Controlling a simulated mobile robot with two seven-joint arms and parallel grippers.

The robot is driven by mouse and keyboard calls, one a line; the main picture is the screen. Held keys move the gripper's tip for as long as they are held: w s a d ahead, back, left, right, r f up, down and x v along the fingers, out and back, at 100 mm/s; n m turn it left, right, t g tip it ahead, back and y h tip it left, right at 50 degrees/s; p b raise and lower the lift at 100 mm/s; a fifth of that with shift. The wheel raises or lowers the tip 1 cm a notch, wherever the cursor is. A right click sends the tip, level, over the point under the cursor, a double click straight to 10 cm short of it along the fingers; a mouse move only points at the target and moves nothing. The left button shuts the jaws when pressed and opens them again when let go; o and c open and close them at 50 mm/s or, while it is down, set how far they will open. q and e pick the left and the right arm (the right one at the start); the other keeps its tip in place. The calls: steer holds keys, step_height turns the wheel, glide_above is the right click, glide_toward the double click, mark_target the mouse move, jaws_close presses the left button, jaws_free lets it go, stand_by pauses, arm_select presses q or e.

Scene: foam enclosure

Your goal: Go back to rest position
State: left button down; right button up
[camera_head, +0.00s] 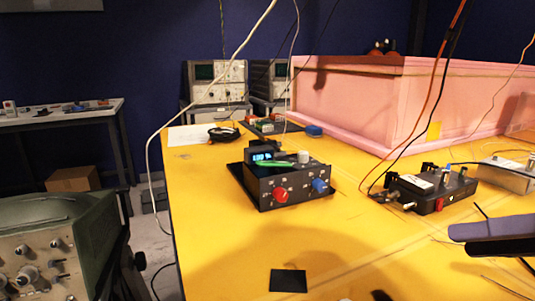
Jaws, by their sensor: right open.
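My right gripper (462,241) comes in at the right edge of the head view, above the yellow table (225,235). Its dark fingers point left, are open, and show nothing between them. It is in front of a black box with connectors (430,190) and apart from it. My left gripper is not in view.
A black control box (285,185) with red and blue knobs stands mid-table. A pink foam enclosure (350,100) fills the back right. Cables hang over the right side. A small black square (288,280) lies near the front. The front middle of the table is mostly clear.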

steer(key=s+a, duration=0.1)
steer(key=s+a+f+g+p, duration=0.1)
steer(key=s+a+f+n+g+p, duration=0.1)
steer(key=s, duration=0.1)
steer(key=shift+a+h, duration=0.1)
steer(key=shift+h, duration=0.3)
steer(key=shift+n+g+h, duration=0.8)
steer(key=shift+g+h, duration=0.1)
steer(key=s+a+p, duration=0.2)
steer(key=s, duration=0.1)
steer(key=s+a+f+p, duration=0.1)
steer(key=s+p, duration=0.1)
steer(key=shift+s+f, duration=0.1)
steer(key=s+h+p, duration=0.1)
steer(key=s+a+r+p, duration=0.1)
steer(key=s, duration=0.1)
steer(key=s+g+h+p, duration=0.1)
steer(key=s, duration=0.1)
steer(key=shift+a+r+n+h+p, duration=0.2)
steer(key=shift+r+n+h+p, duration=0.1)
steer(key=shift+r, duration=0.1)
steer(key=s+d+r+h+p, duration=0.1)
steer(key=s+r+h+p, duration=0.1)
steer(key=r+p, duration=3.8)
steer(key=shift+s+r+h, duration=0.3)
steer(key=shift+s+r, duration=0.35)
steer(key=shift+r, duration=0.05)
steer(key=shift+d+m, duration=0.15)
steer(key=shift+m, duration=0.25)
